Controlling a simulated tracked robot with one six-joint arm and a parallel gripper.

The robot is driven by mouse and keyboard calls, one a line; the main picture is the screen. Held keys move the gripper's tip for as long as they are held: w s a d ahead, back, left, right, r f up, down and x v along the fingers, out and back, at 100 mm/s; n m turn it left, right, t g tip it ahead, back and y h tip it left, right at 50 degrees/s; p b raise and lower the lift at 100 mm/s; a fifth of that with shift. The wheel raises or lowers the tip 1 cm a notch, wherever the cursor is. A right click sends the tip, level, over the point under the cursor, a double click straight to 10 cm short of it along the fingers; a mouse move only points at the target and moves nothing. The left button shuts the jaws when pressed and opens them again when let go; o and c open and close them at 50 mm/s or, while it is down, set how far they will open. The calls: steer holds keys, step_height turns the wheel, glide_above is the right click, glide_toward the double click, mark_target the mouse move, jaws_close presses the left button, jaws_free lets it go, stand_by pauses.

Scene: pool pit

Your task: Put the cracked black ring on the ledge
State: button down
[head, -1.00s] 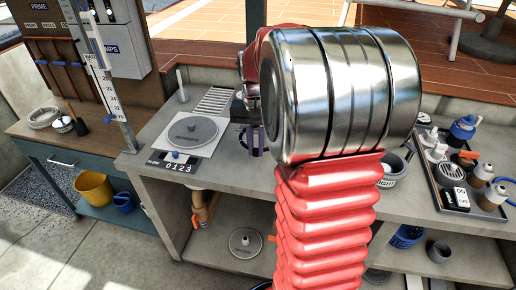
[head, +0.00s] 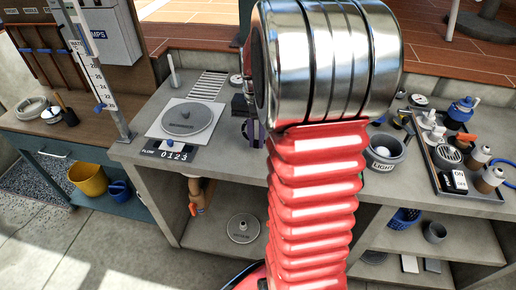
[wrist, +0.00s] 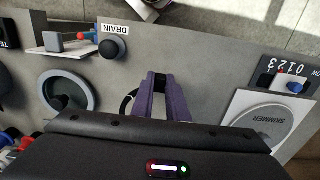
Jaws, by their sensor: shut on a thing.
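My gripper (wrist: 160,84) has purple fingers and is shut over the grey counter. A thin black curved edge (wrist: 127,104) shows just left of the fingers in the wrist view. It looks like part of the black ring held in the jaws, and the rest is hidden by the fingers and the wrist housing. No crack can be made out. In the head view, only a small purple part of my gripper (head: 253,131) shows behind my arm, and the ring is hidden. I cannot tell for sure which surface is the ledge; a raised tiled deck (head: 195,38) runs behind the counter.
The skimmer lid (head: 187,118) and flow counter (head: 172,151) lie left of my arm. The LIGHT pot (head: 384,153) and a crowded tray (head: 450,190) stand to its right. A drain valve (wrist: 112,48) is near the counter edge. Counter between them looks bare.

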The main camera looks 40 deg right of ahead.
mark_target(256, 158)
steer(key=shift+f, duration=0.65)
steer(key=shift+f, duration=1.85)
steer(key=shift+f, duration=0.1)
steer(key=c, duration=1.7)
jaws_free()
steer(key=shift+c, duration=0.2)
step_height(256, 158, up, 12)
steer(key=shift+f, duration=0.1)
steer(key=shift+r, duration=0.2)
